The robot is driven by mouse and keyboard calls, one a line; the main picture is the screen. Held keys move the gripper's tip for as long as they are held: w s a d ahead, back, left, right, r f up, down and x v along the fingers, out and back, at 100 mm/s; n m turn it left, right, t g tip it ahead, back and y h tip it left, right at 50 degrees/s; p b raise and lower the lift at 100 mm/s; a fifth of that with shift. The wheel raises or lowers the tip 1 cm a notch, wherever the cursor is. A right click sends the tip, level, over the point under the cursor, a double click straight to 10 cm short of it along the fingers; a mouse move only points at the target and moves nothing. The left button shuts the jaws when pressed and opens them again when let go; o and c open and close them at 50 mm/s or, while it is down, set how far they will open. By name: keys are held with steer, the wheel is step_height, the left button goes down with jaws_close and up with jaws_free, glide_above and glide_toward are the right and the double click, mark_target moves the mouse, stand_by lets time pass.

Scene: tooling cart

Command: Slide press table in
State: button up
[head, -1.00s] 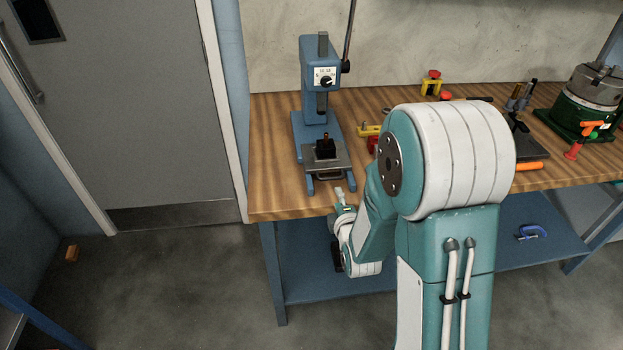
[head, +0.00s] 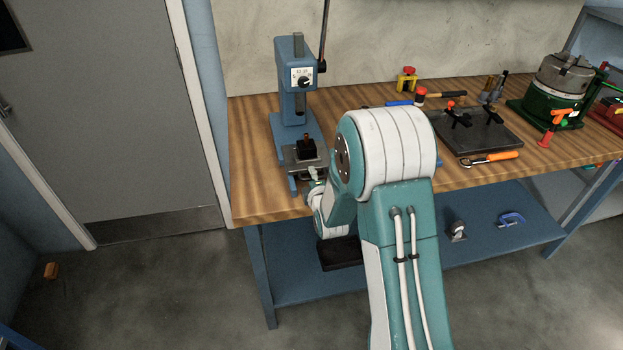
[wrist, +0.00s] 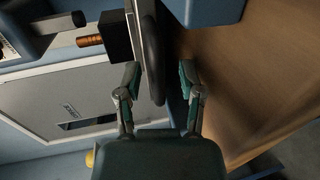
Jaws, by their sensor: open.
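The blue press (head: 290,90) stands at the left end of the wooden bench. Its grey press table (head: 293,158) sticks out at the front, with a black block (head: 307,146) on top. My gripper (head: 313,176) is at the front edge of the table. In the wrist view the open fingers of my gripper (wrist: 160,76) stand either side of the dark handle (wrist: 155,55) on the table's front. A gap shows between the handle and the right finger; contact with the left finger is unclear. In the head view my arm and gripper hide part of the handle.
The bench (head: 255,200) has bare wood left of the press. To the right are a dark plate with clamps (head: 480,130), an orange-handled tool (head: 490,158) and a green machine (head: 550,105). A blue shelf (head: 290,275) is below.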

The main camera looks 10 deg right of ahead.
mark_target(308, 161)
steer(key=shift+d, duration=0.55)
jaws_close()
steer(key=shift+a, duration=0.35)
steer(key=shift+r+x, duration=0.2)
steer(key=shift+x, duration=0.95)
steer(key=shift+r+x, duration=0.15)
steer(key=shift+x, duration=1)
steer(key=shift+w+a, duration=0.1)
jaws_free()
steer(key=shift+a, duration=0.2)
